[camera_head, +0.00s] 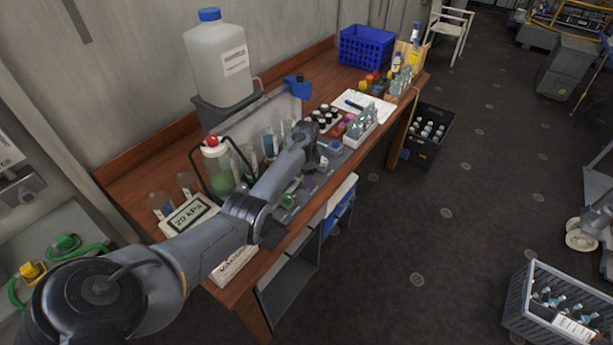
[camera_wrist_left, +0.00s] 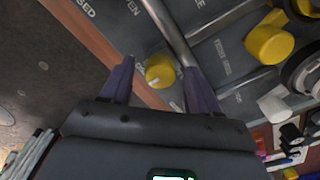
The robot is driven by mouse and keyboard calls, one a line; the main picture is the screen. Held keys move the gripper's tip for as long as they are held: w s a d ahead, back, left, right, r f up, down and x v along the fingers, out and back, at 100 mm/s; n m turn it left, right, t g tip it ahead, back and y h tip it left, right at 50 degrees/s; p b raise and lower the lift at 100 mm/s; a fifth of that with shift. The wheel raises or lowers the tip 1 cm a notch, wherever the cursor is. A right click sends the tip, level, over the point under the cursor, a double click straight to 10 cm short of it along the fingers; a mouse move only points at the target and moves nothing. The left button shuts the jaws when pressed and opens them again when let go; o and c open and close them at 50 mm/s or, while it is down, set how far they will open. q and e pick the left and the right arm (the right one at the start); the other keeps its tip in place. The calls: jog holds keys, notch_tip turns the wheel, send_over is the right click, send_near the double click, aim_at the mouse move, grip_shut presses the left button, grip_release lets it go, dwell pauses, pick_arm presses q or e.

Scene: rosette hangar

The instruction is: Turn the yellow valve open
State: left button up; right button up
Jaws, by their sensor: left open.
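My left gripper (camera_wrist_left: 158,66) is open in the left wrist view, its two dark purple fingers spread to either side of a yellow knob (camera_wrist_left: 161,72). The knob has a pale mark on its face and sits near the wooden edge of a grey panel (camera_wrist_left: 215,55). I cannot tell whether the fingers touch it. Panel lettering near the top left reads "OPEN" and part of "CLOSED". A larger yellow knob (camera_wrist_left: 269,44) stands farther right on the panel. In the head view my left arm reaches over the bench and hides the knob and the fingertips. My right gripper is not seen.
The wooden bench (camera_head: 148,170) carries a white jug (camera_head: 219,68), a pressure display (camera_head: 188,213), bottles and a blue crate (camera_head: 367,47). A metal pipe (camera_wrist_left: 168,28) runs close to the fingers.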

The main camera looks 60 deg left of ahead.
pick_arm(q)
jog(key=c, duration=1)
jog(key=shift+c, duration=0.2)
